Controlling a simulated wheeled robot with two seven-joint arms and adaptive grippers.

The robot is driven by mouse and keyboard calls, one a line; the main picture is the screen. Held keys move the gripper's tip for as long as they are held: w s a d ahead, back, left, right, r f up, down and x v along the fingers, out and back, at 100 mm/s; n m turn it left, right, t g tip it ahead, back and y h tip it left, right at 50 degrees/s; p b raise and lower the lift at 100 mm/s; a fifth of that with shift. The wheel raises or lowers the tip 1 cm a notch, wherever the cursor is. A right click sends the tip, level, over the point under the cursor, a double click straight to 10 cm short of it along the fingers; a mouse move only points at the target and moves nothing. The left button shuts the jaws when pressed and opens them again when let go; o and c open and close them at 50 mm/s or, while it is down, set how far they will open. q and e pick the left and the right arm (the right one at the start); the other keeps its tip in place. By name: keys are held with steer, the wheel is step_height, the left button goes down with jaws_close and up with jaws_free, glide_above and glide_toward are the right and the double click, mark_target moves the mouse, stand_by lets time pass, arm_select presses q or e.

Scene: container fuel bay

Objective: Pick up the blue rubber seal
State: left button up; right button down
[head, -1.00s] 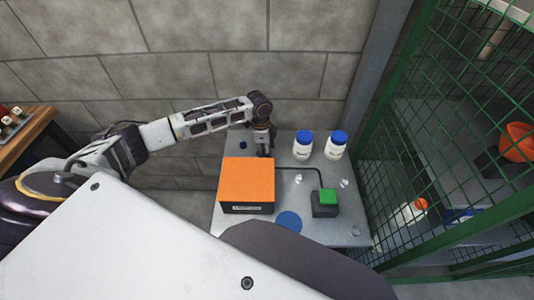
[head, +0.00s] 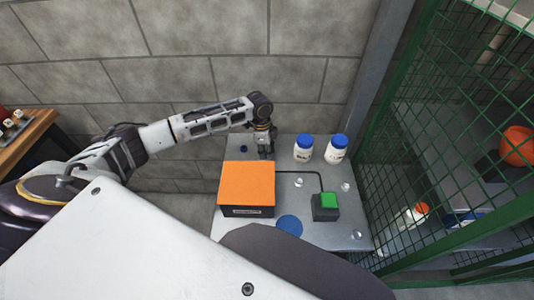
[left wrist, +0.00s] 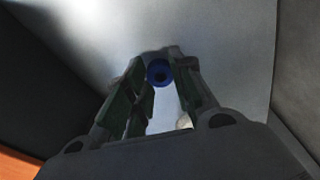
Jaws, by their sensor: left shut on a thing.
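The blue rubber seal (left wrist: 159,72) shows in the left wrist view as a small blue ring with a dark centre. It sits between the two fingertips of my left gripper (left wrist: 160,85), which is shut on it. In the head view my left gripper (head: 266,153) points down over the back of the grey table, behind the orange box. The seal cannot be made out between its fingers there. My right gripper is not in view.
An orange box (head: 246,183) stands in front of my gripper. Two white bottles with blue lids (head: 303,149) are to the right. A small dark blue thing (head: 243,149) lies left of the gripper. A green-topped block (head: 326,207) and a blue disc (head: 289,225) are nearer.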

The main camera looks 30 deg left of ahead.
arm_select(q)
step_height(320, 180, up, 9)
stand_by(0.5)
steer(key=shift+f, duration=0.1)
steer(key=shift+p, duration=0.3)
